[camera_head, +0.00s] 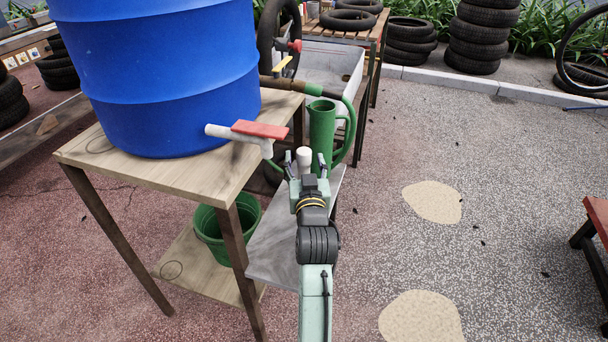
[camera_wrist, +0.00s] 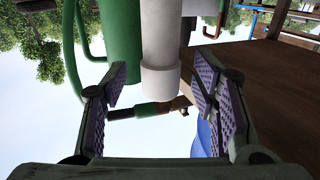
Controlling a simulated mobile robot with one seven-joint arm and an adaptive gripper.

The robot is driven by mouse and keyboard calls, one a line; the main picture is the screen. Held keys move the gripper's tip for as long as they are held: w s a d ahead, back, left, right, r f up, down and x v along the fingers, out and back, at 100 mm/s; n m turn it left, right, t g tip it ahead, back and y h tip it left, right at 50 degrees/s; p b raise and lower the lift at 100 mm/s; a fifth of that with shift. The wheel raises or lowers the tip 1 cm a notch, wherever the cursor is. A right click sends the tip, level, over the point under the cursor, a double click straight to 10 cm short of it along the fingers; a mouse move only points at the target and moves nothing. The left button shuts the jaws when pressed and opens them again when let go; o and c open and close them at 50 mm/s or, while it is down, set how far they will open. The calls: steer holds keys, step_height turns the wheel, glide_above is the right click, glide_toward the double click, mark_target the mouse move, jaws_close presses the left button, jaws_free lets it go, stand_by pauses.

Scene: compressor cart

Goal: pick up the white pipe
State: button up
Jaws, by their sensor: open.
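The white pipe (camera_head: 304,157) shows in the head view as a short white piece just beyond my gripper (camera_head: 306,172), in front of a green jug (camera_head: 321,130). In the wrist view the white pipe (camera_wrist: 161,40) runs down from the top edge and ends in a wider collar between the fingers. There my gripper (camera_wrist: 160,84) is open, with a gap on both sides of the pipe. The green jug (camera_wrist: 119,35) is close behind the pipe. My gripper hides the pipe's lower part in the head view, so I cannot tell what it rests on.
A blue barrel (camera_head: 165,70) with a white, red-handled tap (camera_head: 232,134) stands on a wooden table (camera_head: 90,153) at left. A grey shelf (camera_head: 285,255) lies below my gripper. A green bucket (camera_head: 208,235) is under the table. The paved ground at right is mostly clear.

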steer(key=shift+w+a, duration=0.1)
steer(key=shift+w, duration=0.95)
jaws_close()
